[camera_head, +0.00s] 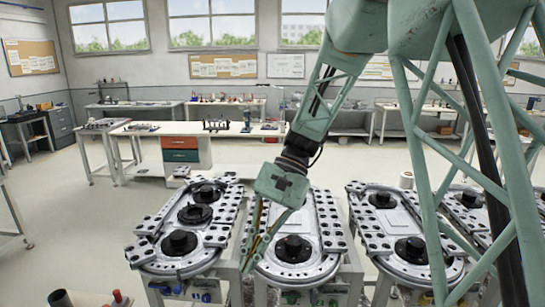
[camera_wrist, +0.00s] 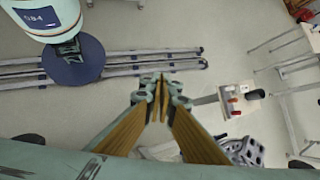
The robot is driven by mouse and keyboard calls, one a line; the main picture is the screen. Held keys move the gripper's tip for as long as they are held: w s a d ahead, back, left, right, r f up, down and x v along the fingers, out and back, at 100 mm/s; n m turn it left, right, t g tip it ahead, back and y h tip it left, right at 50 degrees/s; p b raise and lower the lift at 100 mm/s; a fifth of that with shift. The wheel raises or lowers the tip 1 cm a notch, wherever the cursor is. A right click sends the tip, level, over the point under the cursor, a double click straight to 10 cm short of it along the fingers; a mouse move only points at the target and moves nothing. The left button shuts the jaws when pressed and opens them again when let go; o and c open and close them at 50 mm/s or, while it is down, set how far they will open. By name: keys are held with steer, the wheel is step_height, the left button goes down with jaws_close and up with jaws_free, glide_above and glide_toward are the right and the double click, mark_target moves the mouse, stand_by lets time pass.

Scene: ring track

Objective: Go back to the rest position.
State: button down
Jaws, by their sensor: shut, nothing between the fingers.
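My gripper (camera_head: 249,258) hangs in the middle of the head view with its long yellow-brown fingers pointing down and left. It is over the gap between the left ring track station (camera_head: 150,252) and the middle ring track station (camera_head: 322,262). In the wrist view the fingers of my gripper (camera_wrist: 160,82) meet at their tips and hold nothing. How high the fingertips are above the stations is hard to tell.
More ring track stations stand to the right, one of them a right station (camera_head: 375,240). A white workbench (camera_head: 190,130) stands behind, with open floor around it. In the wrist view, floor rails (camera_wrist: 150,62) run across, and a small panel with red knobs (camera_wrist: 240,97) shows at the right.

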steer(key=s+d+r+n+t+h+b, duration=0.1)
steer(key=s+d+r+t+b, duration=0.1)
steer(key=s+d+r, duration=0.4)
steer(key=s+d+r+n+t+h+b, duration=0.1)
steer(key=s+d+r+t+h, duration=0.15)
steer(key=s+d, duration=0.55)
steer(key=s+d+n+t+h+b, duration=0.1)
steer(key=s+d+t+b, duration=0.2)
steer(key=s+d, duration=1)
steer(key=shift+s+f+t+h, duration=0.35)
steer(key=shift+s+t, duration=0.25)
steer(key=shift+t, duration=0.55)
